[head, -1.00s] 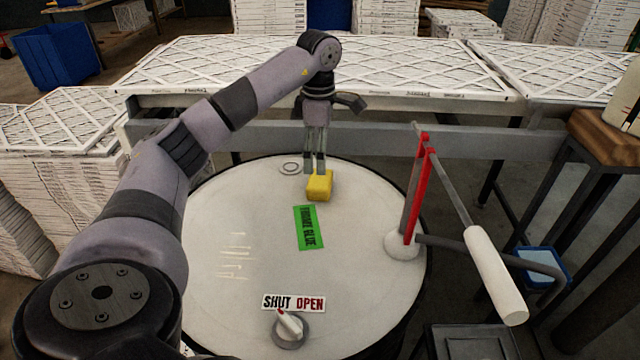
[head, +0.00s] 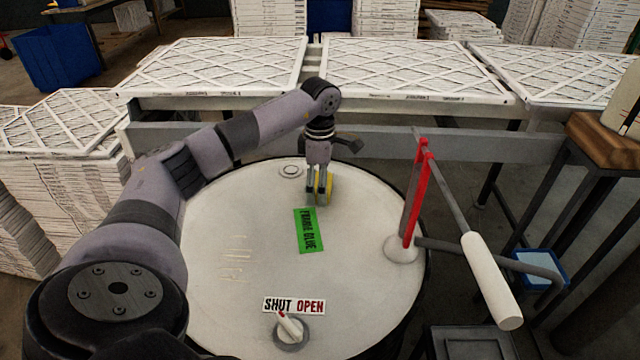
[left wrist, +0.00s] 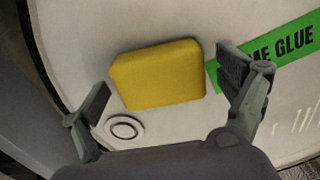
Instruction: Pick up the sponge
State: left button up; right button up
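The yellow sponge (head: 329,187) lies on the white round drum top (head: 220,220), near its far edge. My left gripper (head: 318,199) is lowered at the sponge and partly hides it in the head view. In the left wrist view the sponge (left wrist: 158,75) shows between the spread fingers of my left gripper (left wrist: 165,95). The fingers are open, with a gap to the sponge on the left and a smaller one on the right. My right gripper is not in view.
A green glue label (head: 308,231) lies on the drum top close to the sponge. A red lever with a white handle (head: 492,280) stands at the right. A SHUT/OPEN knob (head: 290,329) is at the front. Framed filters (head: 410,70) lie on the conveyor behind.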

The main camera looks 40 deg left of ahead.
pick_arm(q)
jog(key=c, duration=0.9)
notch_tip(320, 180, up, 10)
jog(key=shift+w+r, duration=0.1)
jog(key=shift+r, duration=0.1)
notch_tip(320, 180, up, 10)
jog(key=p, duration=0.2)
jog(key=shift+f+p, duration=0.2)
jog(key=shift+p, duration=0.1)
